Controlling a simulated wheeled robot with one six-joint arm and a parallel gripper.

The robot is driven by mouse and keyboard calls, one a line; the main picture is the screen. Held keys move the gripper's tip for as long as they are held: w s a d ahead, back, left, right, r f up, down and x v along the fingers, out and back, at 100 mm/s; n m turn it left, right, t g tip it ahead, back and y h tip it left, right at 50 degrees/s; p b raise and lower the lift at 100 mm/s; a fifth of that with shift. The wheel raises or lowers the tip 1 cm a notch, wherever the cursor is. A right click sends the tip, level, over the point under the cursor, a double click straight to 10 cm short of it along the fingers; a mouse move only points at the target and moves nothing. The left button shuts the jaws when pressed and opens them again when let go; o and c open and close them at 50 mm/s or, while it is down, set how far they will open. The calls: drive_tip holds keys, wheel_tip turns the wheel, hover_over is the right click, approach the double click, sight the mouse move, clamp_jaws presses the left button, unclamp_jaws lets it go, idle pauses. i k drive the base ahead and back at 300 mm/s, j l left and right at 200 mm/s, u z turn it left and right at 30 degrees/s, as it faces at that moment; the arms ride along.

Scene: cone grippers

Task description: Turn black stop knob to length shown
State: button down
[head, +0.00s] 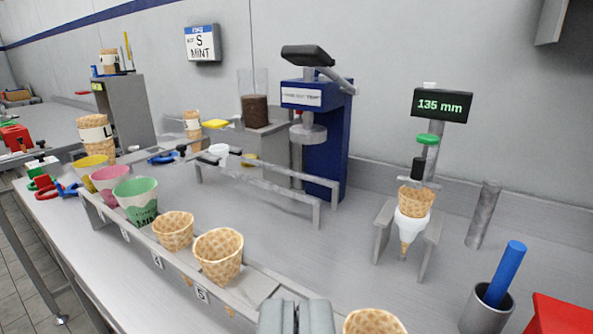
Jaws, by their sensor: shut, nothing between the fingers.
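My gripper (297,315) shows at the bottom edge, shut and empty, its fingers together. It is apart from the gauge station at the right. There a dark display (442,105) reads "135 mm" in green on a grey post. A green knob (428,139) sits below it, and the black knob (418,168) is just under that. Under the black knob a waffle cone (416,199) with a white sleeve (411,229) stands in a grey stand (430,245). I cannot tell whether the black knob touches the cone.
A rail (245,299) of cones and coloured cups runs along the front. A blue press (328,130) stands at the back middle. A grey cylinder (483,213), a cup (487,312) with a blue rod (506,273), and a red block (560,318) are at right. The counter between rail and stand is clear.

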sight(40, 156)
drive_tip(key=u, duration=1.25)
drive_tip(key=i+j, duration=0.2)
drive_tip(key=i, duration=0.25)
drive_tip(key=i+j, duration=0.15)
drive_tip(key=i, duration=0.3)
drive_tip(key=i+j, duration=0.2)
drive_tip(key=i, duration=0.25)
drive_tip(key=i+j, duration=0.2)
drive_tip(key=i, duration=0.25)
drive_tip(key=i+j, duration=0.15)
drive_tip(key=i, duration=0.3)
drive_tip(key=i+j, duration=0.2)
drive_tip(key=i, duration=0.25)
